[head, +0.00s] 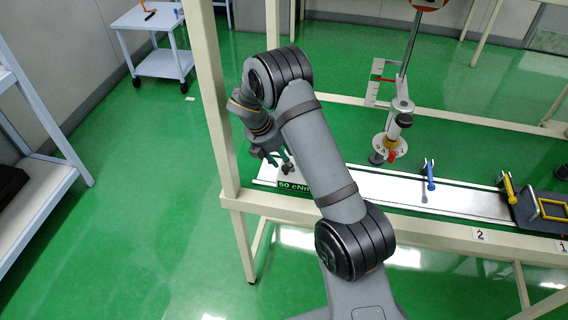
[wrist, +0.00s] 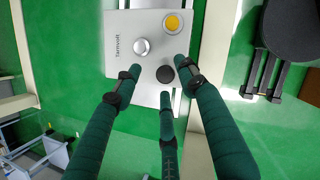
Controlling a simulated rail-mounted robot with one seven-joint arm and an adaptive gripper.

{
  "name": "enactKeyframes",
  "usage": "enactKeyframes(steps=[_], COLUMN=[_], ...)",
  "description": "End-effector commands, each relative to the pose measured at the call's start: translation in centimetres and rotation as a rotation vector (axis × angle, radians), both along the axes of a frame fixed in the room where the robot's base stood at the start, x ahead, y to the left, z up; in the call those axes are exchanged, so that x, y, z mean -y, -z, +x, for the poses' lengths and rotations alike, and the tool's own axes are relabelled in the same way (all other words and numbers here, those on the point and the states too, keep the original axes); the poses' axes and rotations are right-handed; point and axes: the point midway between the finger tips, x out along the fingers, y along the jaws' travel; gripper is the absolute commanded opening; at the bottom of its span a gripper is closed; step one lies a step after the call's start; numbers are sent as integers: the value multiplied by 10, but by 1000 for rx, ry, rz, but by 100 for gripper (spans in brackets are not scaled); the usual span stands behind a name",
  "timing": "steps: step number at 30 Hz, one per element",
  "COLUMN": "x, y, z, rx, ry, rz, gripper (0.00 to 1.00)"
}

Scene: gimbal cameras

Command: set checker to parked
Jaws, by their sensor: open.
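I cannot tell if any finger touches the box.
A metal rail (head: 385,184) runs right along the bench, with a dial stand (head: 390,146), a blue-handled clamp (head: 430,174) and a yellow-handled clamp (head: 507,187). A bench post (head: 218,100) stands close left of my gripper. A white cart (head: 158,62) is at the back left.

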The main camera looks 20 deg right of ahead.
Motion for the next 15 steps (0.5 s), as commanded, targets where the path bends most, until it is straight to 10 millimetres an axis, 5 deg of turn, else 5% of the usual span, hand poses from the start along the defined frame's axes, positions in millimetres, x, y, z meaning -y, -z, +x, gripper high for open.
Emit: enactKeyframes(steps=[9, 15], x=[0, 0], y=[-60, -75], z=[1, 1], rx=[5, 2], ry=[0, -1], rz=[0, 0], gripper=[41, 41])
